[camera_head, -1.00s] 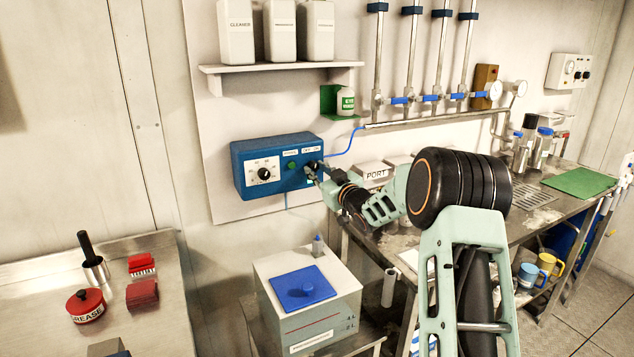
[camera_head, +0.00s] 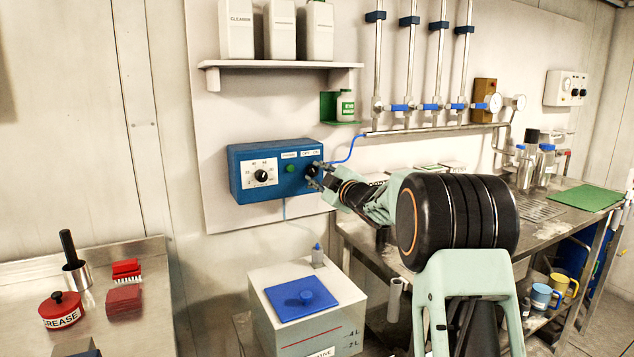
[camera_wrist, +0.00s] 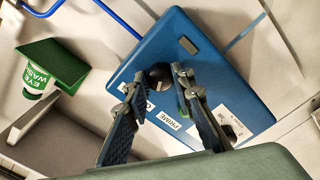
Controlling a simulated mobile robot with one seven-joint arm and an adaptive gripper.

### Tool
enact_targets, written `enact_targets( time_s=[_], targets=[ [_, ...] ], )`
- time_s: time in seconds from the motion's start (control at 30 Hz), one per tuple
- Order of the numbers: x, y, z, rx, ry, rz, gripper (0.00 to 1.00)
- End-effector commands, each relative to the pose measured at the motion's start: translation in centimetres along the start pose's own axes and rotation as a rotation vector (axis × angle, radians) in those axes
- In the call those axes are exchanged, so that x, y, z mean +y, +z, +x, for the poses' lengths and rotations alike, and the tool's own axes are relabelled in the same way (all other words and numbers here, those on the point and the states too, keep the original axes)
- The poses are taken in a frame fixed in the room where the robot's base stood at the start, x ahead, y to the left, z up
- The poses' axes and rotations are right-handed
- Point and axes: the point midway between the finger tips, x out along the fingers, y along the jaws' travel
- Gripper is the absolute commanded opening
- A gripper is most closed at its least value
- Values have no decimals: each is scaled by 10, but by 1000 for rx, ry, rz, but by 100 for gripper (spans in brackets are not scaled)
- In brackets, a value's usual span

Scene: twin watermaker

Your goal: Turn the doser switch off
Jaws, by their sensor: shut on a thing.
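The doser (camera_head: 240,170) is a blue box on the wall panel. Its black switch knob (camera_head: 311,169) is at the right end of its front, beneath a white OFF/ON label. A green button (camera_head: 290,168) and a scaled dial (camera_head: 262,176) are to the left. My gripper (camera_head: 316,178) is at the knob, coming from the right. In the wrist view the knob (camera_wrist: 158,74) sits between the fingertips of my gripper (camera_wrist: 157,82), which is shut on it. The fingers hide parts of the labels and the button, and I cannot read the knob's pointer.
A shelf (camera_head: 280,65) with white bottles is above the doser. A green eyewash holder (camera_head: 335,110) and blue tube (camera_head: 345,152) are close at the upper right. A white tank with a blue lid (camera_head: 300,298) stands below. The steel bench (camera_head: 400,235) is under my arm.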

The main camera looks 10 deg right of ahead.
Motion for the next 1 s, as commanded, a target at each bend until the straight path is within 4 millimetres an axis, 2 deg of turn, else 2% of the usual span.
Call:
enact_targets(
  time_s=[0.63, 0.67, 0.8, 1.0],
  targets=[
    [0, 0, 0, 0, -2, -53, 0],
    [0, 0, 0, 0, -1, -53, 24],
    [0, 0, 0, 0, -1, -52, 40],
    [0, 0, 0, 0, -1, -51, 40]
  ],
)
